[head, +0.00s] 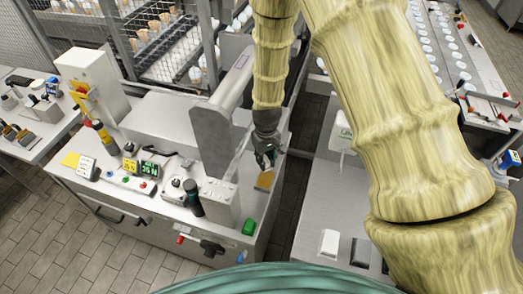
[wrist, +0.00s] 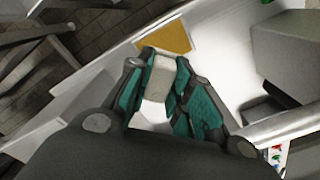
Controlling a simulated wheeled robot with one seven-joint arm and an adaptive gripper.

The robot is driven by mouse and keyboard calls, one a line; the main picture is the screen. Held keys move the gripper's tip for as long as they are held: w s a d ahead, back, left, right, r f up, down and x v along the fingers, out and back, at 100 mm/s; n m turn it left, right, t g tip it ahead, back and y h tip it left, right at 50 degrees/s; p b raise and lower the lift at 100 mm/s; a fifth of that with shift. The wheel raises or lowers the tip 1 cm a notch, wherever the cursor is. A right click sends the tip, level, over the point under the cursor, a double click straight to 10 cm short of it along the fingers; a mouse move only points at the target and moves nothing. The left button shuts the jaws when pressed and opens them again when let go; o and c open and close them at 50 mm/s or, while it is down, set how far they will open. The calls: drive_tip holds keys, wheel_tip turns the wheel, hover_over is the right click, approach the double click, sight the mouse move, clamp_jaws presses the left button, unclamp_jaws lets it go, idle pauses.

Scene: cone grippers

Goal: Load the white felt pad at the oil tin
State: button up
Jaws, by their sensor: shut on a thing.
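My gripper (head: 266,160) is over the right end of the steel machine bench in the head view. In the wrist view its teal-padded fingers (wrist: 160,95) are shut on a small white block, which looks like the white felt pad (wrist: 159,76). The pad's lower end is partly hidden between the fingers. In the head view the pad cannot be made out. I cannot tell for sure which thing is the oil tin.
A grey upright machine housing (head: 212,140) stands left of my gripper. A green block (head: 249,227) and a black cylinder (head: 194,197) are on the bench. A dark gap (head: 288,205) separates it from the right-hand counter (head: 318,190), which carries a white block (head: 329,242).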

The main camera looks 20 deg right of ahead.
sight(267, 169)
drive_tip(key=shift+s+a+f+b, duration=0.1)
drive_tip(key=shift+s+f+b, duration=0.2)
drive_tip(key=shift+s+b, duration=0.35)
drive_tip(key=shift+s+f+b, duration=0.3)
drive_tip(key=shift+s, duration=0.5)
drive_tip(key=w+f, duration=0.1)
drive_tip(key=f, duration=0.1)
drive_tip(key=w+f+b, duration=0.1)
drive_tip(key=f, duration=0.1)
drive_tip(key=shift+w+f+b, duration=0.1)
drive_tip(key=shift+w+b, duration=0.1)
drive_tip(key=shift+b, duration=0.1)
drive_tip(key=shift+s+r, duration=0.35)
drive_tip(key=shift+s, duration=0.4)
drive_tip(key=shift+w+f, duration=0.4)
drive_tip(key=shift+w, duration=0.1)
drive_tip(key=shift+s+r, duration=0.2)
drive_tip(key=shift+s, duration=0.1)
drive_tip(key=shift+w+f, duration=0.15)
drive_tip(key=shift+f, duration=0.05)
drive_tip(key=shift+f+b, duration=0.3)
drive_tip(key=shift+f, duration=0.1)
drive_tip(key=shift+r, duration=0.15)
